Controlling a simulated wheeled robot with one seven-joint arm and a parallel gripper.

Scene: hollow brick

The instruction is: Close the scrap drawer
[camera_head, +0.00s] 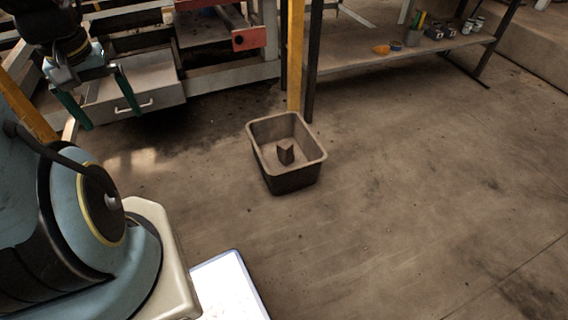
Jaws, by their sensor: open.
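In the picture the fingers lie over the drawer's left side and front, left of the handle. Nothing shows between the fingers. I cannot tell whether they touch the drawer. My arm hides the area left of the drawer.
A low shelf (350,56) with cans and small items is at the upper right. The floor at right is clear.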

